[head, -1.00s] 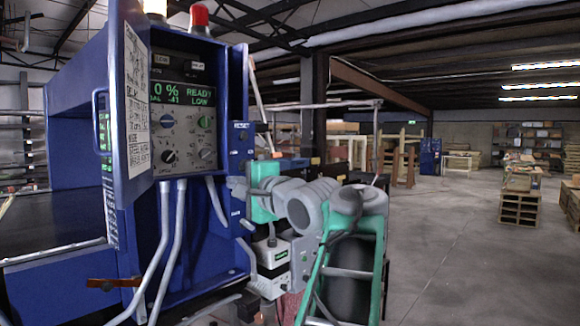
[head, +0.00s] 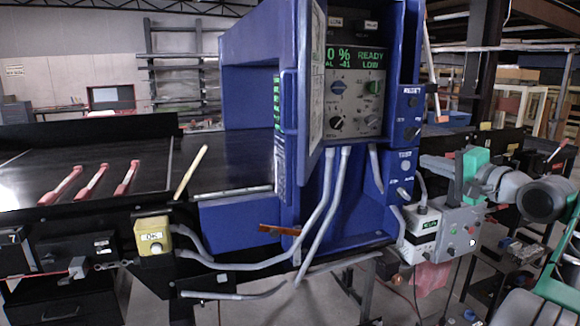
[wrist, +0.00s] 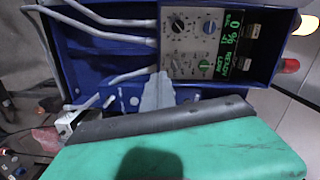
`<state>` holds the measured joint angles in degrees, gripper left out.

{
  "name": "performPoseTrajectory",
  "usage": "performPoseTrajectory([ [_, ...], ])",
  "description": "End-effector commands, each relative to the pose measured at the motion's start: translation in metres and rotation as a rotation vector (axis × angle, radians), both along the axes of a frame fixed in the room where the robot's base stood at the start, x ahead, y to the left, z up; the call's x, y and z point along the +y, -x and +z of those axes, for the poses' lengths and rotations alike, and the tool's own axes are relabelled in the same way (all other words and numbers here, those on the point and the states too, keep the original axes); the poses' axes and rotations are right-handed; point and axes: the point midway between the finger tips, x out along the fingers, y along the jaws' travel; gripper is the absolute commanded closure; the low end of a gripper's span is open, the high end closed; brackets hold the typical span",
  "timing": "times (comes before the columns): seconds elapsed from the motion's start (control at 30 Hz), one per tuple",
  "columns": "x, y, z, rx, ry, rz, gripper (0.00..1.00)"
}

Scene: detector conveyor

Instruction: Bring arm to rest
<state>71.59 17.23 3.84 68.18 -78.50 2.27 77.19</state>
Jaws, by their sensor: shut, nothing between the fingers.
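My arm is at the right of the head view, grey with a green section. My gripper (head: 428,164) points left, shut and empty, beside the blue detector cabinet (head: 308,215) and its RESET and TEST buttons. I cannot tell whether it touches the cabinet. In the wrist view, the grey closed fingers (wrist: 158,92) show above a large green part of mine, with the control panel (wrist: 196,42) beyond. The panel also shows in the head view (head: 355,98), its display reading 0 % and READY LOW.
A dark conveyor (head: 100,170) with several red-handled items runs left of the cabinet. A yellow OK button box (head: 154,236) hangs on its front. Grey cables loop across the cabinet's front. A white box with a small display (head: 425,232) sits below my gripper.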

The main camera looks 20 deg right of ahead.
Motion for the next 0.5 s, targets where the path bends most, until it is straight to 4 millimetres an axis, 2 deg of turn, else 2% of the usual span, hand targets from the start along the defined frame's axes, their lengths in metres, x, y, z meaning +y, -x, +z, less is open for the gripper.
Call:
performPoseTrajectory([
  [0.07,-0.021,0.001,-0.025,0.079,0.240,-0.043,1.00],
  [0.1,-0.045,0.004,-0.051,0.158,0.365,-0.087,1.00],
  [0.17,-0.074,0.013,-0.099,0.286,0.467,-0.130,1.00],
  [0.2,-0.090,0.022,-0.131,0.370,0.507,-0.145,1.00],
  [0.27,-0.106,0.039,-0.179,0.496,0.542,-0.150,1.00],
  [0.3,-0.112,0.054,-0.211,0.582,0.556,-0.146,1.00],
  [0.37,-0.113,0.081,-0.257,0.717,0.567,-0.126,1.00],
  [0.4,-0.109,0.103,-0.284,0.808,0.569,-0.106,1.00],
  [0.47,-0.089,0.132,-0.322,0.943,0.564,-0.051,1.00],
  [0.5,-0.066,0.149,-0.344,1.028,0.559,0.001,1.00],
])
